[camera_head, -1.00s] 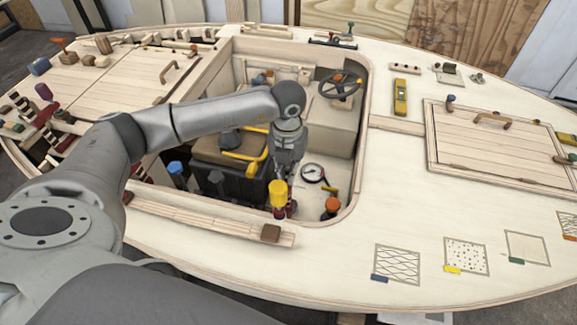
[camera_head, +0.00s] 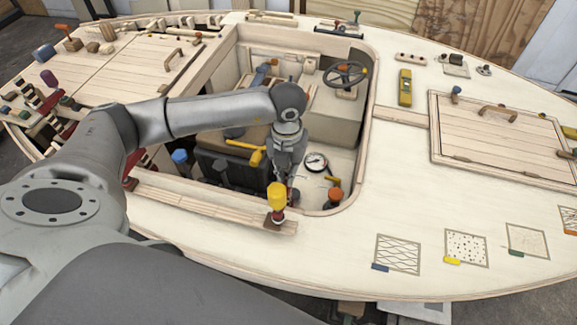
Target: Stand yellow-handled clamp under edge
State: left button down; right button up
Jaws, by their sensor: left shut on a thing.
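The yellow-handled clamp (camera_head: 277,196) is upright at the near edge of the cockpit opening, yellow handle on top and a red part below. My left gripper (camera_head: 290,182) points down into the opening just right of the handle and is shut on the clamp. The fingertips and the clamp's lower end are partly hidden, so I cannot tell whether the clamp touches the edge (camera_head: 312,213). The clamp's red part overlaps a brown block (camera_head: 271,225) in the picture. My right gripper is out of view.
An orange-topped clamp (camera_head: 334,195) stands at the near edge to the right, by a round gauge (camera_head: 316,162). Blue (camera_head: 180,157) and dark handles stand to the left. A steering wheel (camera_head: 345,75) is further back.

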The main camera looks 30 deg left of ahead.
pick_arm(q)
jog(key=shift+s, duration=0.1)
dwell(0.6)
jog(key=c, duration=1.5)
grip_release()
jog(key=shift+o, duration=0.2)
jog(key=shift+s, duration=0.1)
